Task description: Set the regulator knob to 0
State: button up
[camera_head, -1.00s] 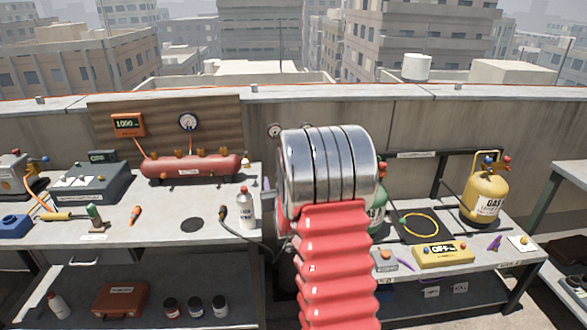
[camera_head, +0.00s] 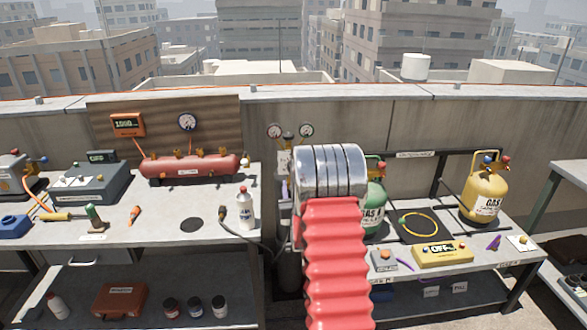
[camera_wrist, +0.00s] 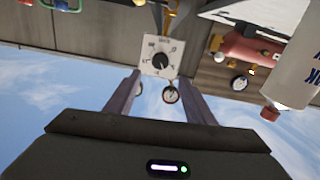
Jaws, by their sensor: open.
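The regulator knob (camera_wrist: 159,60) is a round black dial on a square white plate (camera_wrist: 148,46) with marks around it, seen in the wrist view. The marks are too small to read surely, so I cannot tell its setting. My gripper (camera_wrist: 160,77) is open and empty, with its two purple-grey fingers apart. In that view the plate lies between and just beyond the fingertips, and no contact shows. In the head view my red and silver arm hides most of the area in front of the regulator, whose two gauges (camera_head: 275,131) (camera_head: 306,130) show above it.
A workbench (camera_head: 165,220) on the left holds a red manifold (camera_head: 190,167) and a white bottle (camera_head: 244,208). A green cylinder (camera_head: 375,205) stands close right of my arm. Farther right are a yellow gas cylinder (camera_head: 482,197) and a yellow OFF display box (camera_head: 442,254).

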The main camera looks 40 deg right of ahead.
jog(key=shift+x, duration=6.5)
jog(key=shift+d, duration=0.1)
jog(key=c, duration=1.1)
jog(key=shift+o, duration=0.2)
jog(key=shift+s+d, duration=0.1)
jog(key=shift+d, duration=0.05)
